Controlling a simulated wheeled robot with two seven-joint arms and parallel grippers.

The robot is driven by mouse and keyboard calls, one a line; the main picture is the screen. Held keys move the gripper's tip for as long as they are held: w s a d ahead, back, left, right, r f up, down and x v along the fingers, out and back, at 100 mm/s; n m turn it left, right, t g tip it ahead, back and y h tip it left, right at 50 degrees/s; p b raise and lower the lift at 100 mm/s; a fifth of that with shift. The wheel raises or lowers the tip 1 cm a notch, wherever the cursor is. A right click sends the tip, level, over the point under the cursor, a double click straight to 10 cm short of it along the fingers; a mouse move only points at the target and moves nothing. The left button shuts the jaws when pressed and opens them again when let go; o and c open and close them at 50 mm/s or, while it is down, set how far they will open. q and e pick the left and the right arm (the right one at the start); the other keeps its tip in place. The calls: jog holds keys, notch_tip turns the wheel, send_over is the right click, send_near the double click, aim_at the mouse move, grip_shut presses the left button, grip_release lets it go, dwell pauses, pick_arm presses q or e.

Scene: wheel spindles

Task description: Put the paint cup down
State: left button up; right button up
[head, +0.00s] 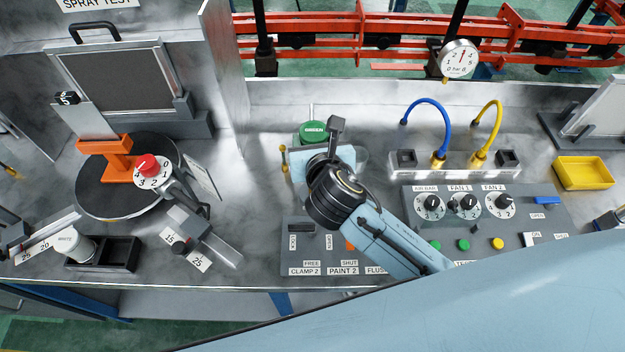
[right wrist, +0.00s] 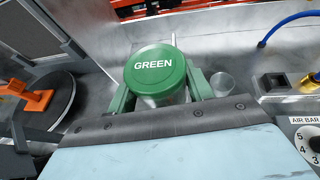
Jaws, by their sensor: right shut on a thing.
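The paint cup with a green lid marked GREEN (head: 313,131) shows just beyond my right wrist in the head view. In the right wrist view the green cup (right wrist: 158,70) sits upright between the two green fingers of my right gripper (right wrist: 160,92), which is shut on it. The cup's lower part is mostly hidden, and I cannot tell whether its base touches the bench. In the head view my wrist hides the fingers. A second cup, marked WHITE (head: 75,245), stands by a black tray at the left. My left gripper is not in view.
A clear round vessel (right wrist: 223,83) stands right of the held cup. A control panel (head: 470,225) with dials and buttons is at the right, below blue and yellow hoses. A turntable (head: 95,195) with an orange fixture is at the left. Bench left of the cup is clear.

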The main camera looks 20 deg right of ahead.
pick_arm(q)
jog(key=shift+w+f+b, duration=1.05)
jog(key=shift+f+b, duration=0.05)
jog(key=shift+b, duration=0.15)
pick_arm(e)
jog(key=shift+a+f, duration=0.15)
jog(key=shift+f, duration=4.85)
jog(key=shift+f, duration=0.1)
jog(key=shift+w+f, duration=0.1)
jog(key=shift+f, duration=0.2)
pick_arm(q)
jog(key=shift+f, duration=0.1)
pick_arm(e)
jog(key=o, duration=1.2)
jog(key=shift+r, duration=0.1)
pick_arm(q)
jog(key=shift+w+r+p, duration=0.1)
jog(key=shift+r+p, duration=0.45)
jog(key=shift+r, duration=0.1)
pick_arm(e)
jog(key=v, duration=1.2)
jog(key=shift+r, duration=0.3)
